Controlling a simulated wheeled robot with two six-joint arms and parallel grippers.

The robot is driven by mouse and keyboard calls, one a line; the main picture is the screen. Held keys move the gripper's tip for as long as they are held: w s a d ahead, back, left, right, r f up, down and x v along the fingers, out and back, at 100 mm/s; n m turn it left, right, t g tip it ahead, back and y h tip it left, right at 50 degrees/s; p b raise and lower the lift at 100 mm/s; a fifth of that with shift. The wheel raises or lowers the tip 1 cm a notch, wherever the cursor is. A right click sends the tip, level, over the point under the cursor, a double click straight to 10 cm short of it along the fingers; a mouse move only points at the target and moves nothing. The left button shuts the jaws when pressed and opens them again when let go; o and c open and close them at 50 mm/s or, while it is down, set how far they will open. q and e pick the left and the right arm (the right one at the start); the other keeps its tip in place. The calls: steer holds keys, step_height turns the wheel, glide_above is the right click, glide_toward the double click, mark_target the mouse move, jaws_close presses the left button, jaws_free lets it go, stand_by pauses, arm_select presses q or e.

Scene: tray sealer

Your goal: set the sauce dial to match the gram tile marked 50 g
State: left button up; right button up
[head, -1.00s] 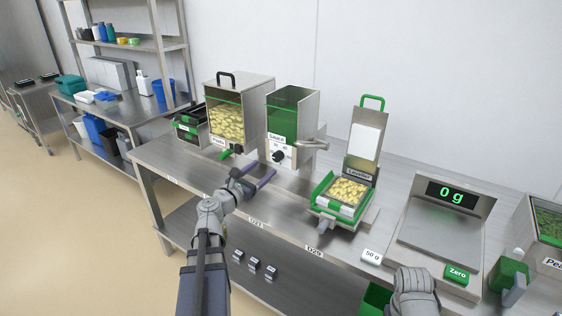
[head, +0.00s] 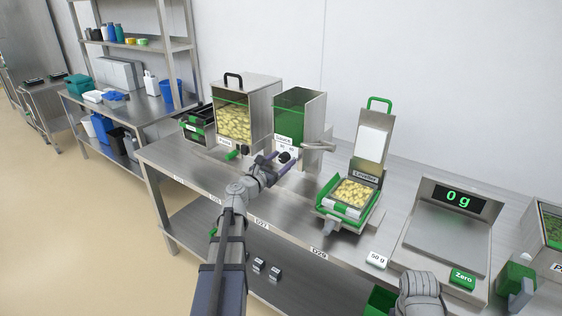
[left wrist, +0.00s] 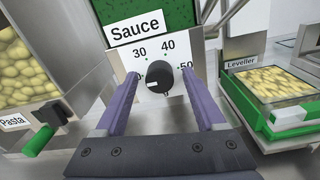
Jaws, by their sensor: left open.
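The sauce dial (head: 284,157) is a black knob on the white front plate of the sauce dispenser (head: 299,117). In the left wrist view the dial (left wrist: 159,80) shows a pale mark on its lower left side. The scale around it reads 30, 40 and 50, with 50 at the right; a number at the left is partly hidden. My left gripper (left wrist: 161,75) is open, its purple fingers on either side of the dial, apparently not touching it. The white gram tile marked 50 g (head: 377,260) lies at the bench's front edge.
The pasta dispenser (head: 236,122) with its green handle stands left of the dial. A metal lever sticks out at the dispenser's right. The leveller (head: 367,181) holds a pasta-filled tray to the right. A scale (head: 451,241) reading 0 g stands further right.

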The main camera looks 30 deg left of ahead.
arm_select(q)
steer(key=shift+c, duration=0.4)
jaws_close()
